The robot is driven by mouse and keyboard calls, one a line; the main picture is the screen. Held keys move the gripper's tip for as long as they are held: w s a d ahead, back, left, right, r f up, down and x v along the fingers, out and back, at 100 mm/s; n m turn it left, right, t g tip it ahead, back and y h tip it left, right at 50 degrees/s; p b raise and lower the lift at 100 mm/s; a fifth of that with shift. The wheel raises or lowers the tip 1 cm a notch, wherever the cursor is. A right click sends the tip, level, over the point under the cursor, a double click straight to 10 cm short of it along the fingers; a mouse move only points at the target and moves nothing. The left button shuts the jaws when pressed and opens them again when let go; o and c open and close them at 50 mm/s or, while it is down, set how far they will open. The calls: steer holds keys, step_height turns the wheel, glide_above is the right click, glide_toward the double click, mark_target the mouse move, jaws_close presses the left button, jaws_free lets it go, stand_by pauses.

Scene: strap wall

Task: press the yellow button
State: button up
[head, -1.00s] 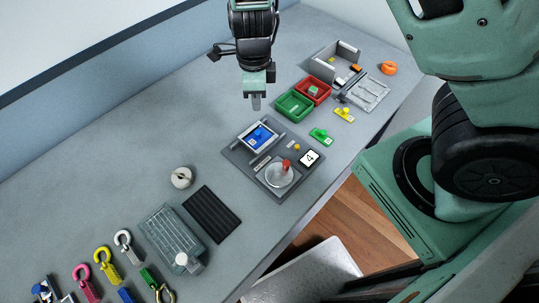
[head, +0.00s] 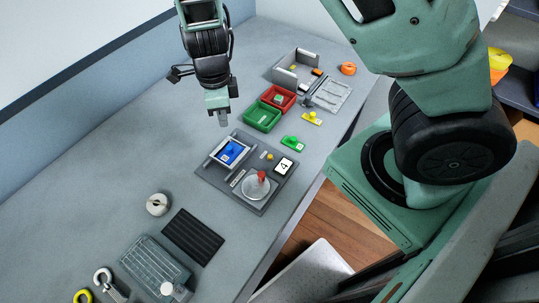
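A small round yellow button (head: 270,157) sits on the dark grey panel (head: 211,176), between a blue framed square (head: 231,151) and a white card marked 4 (head: 284,166). A red knob on a clear round dish (head: 257,186) stands nearer on the same panel. My gripper (head: 223,120) points down, up and left of the yellow button in the picture and apart from it. Its fingertips look narrow and close together with nothing visible between them; I cannot tell whether they are open or shut.
Behind the panel are a green tray (head: 262,116) and a red tray (head: 279,97). A green piece (head: 293,143) and a yellow piece (head: 312,118) lie to the right. A black ribbed mat (head: 193,237) and a white round object (head: 157,204) are nearer. The table's left side is bare.

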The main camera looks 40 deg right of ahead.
jaws_close()
